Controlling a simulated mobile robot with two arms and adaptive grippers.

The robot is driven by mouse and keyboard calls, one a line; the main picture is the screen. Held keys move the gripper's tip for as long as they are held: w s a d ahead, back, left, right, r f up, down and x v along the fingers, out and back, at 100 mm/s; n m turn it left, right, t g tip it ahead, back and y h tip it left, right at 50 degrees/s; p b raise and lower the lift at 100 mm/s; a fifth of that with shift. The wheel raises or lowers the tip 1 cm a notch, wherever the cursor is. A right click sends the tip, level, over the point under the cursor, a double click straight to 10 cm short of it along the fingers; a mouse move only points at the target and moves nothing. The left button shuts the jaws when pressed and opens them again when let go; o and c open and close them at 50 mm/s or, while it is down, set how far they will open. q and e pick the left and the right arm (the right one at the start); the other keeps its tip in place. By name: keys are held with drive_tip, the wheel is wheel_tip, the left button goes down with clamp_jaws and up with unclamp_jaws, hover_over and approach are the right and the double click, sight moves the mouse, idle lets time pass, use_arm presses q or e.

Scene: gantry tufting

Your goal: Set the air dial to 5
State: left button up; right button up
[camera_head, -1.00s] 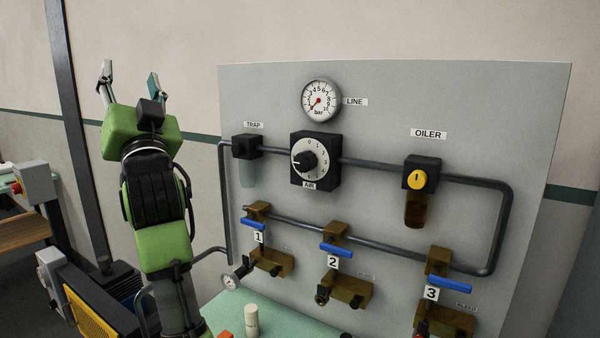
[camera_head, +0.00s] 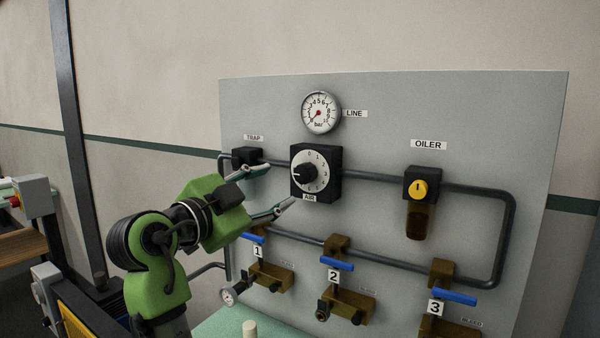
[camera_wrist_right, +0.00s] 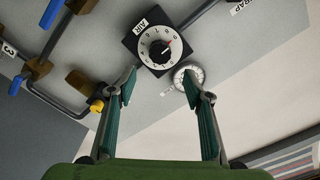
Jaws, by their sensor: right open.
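The air dial (camera_head: 306,173) is a black knob on a pale numbered face in a black box labelled AIR. In the head view its light pointer mark points left; I cannot tell the exact setting. My right gripper (camera_head: 280,186) is open and empty, just left of the dial, with its fingers reaching towards it. In the right wrist view the dial (camera_wrist_right: 158,47) lies beyond the gap between the open fingertips (camera_wrist_right: 159,76), apart from them. My left gripper is not in view.
The LINE gauge (camera_head: 320,113) above the dial has its red needle at the lower left. The trap (camera_head: 246,157) and pipe are close behind the fingers. The oiler (camera_head: 421,184) stands right of the dial. Blue-handled valves (camera_head: 337,264) line the lower panel (camera_head: 490,120).

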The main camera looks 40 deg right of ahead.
sight(301, 175)
drive_tip(key=p+x, duration=0.4)
drive_tip(key=x, duration=0.6)
drive_tip(key=shift+r, duration=0.1)
drive_tip(key=shift+w+d, duration=0.15)
drive_tip(key=shift+d, duration=0.4)
drive_tip(key=c, duration=1.1)
